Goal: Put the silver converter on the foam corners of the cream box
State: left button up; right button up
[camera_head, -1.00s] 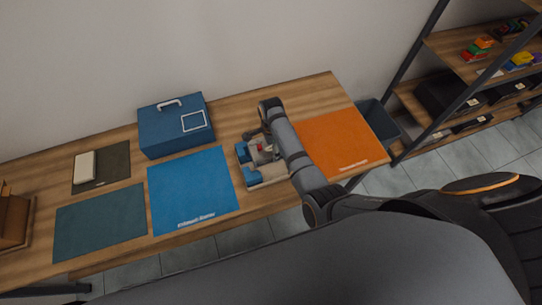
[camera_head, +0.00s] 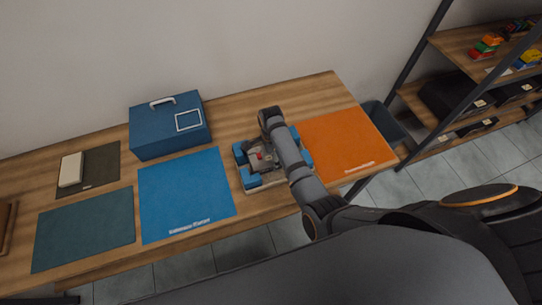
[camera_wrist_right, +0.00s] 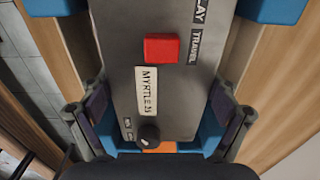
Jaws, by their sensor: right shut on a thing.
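The silver converter (camera_wrist_right: 185,75) is a grey block with a red button, a black knob and a "MYRTLE 25" label. My right gripper (camera_wrist_right: 155,122) is shut on it, a finger at each side. In the head view the converter (camera_head: 260,158) shows beside my right arm, over the cream box (camera_head: 268,186). Blue foam corners (camera_head: 250,181) show around it; in the wrist view foam corners (camera_wrist_right: 270,10) lie at both ends. Whether the converter touches the foam I cannot tell. My arm hides part of the box. My left gripper is out of view.
An orange mat (camera_head: 345,143) lies right of the box and a blue mat (camera_head: 185,195) left of it. A blue case (camera_head: 168,130) stands behind. A teal mat (camera_head: 83,230) and a white block (camera_head: 71,169) on a dark mat are farther left. Shelves stand right.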

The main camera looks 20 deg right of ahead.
jog(key=o, duration=1.6)
jog(key=shift+f, duration=0.1)
jog(key=shift+c, duration=0.2)
notch_tip(320, 180, up, 10)
jog(key=p, duration=0.9)
jog(key=shift+r, duration=1.15)
